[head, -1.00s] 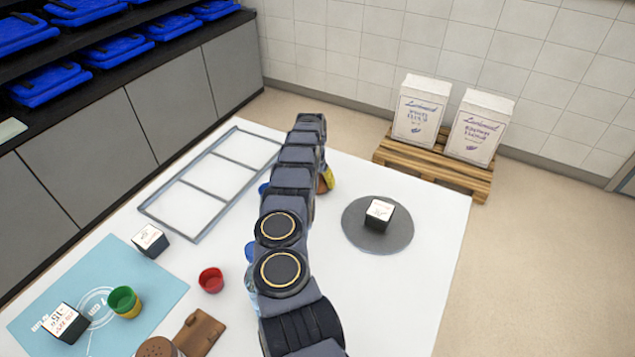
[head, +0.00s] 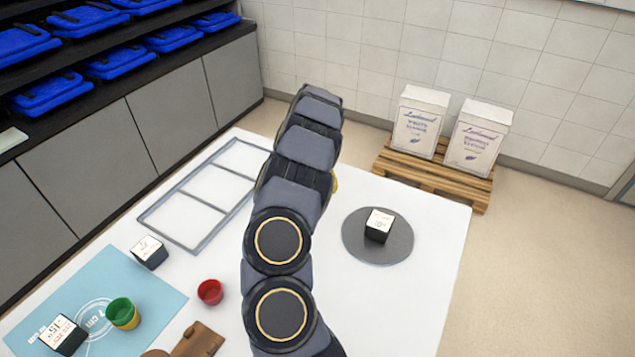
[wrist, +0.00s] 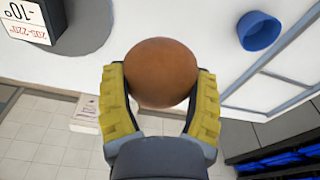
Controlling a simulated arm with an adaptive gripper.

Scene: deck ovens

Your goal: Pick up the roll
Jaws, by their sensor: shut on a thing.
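The roll (wrist: 161,73) is round and brown. In the wrist view it sits between the two yellow fingers of my gripper (wrist: 161,98), which is shut on it from both sides. The white table shows behind the roll, and the floor tiles show lower in that view, so the roll appears held up off the table. In the head view my arm hides the roll and nearly all of the gripper; only a sliver of yellow shows beside the arm.
A black cube (head: 379,224) stands on a grey disc (head: 355,244) to the right. A grey frame (head: 166,223) lies at the left. Red (head: 210,291) and green (head: 122,312) cups and another cube (head: 149,251) are at the front left. A blue cup (wrist: 259,31) shows in the wrist view.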

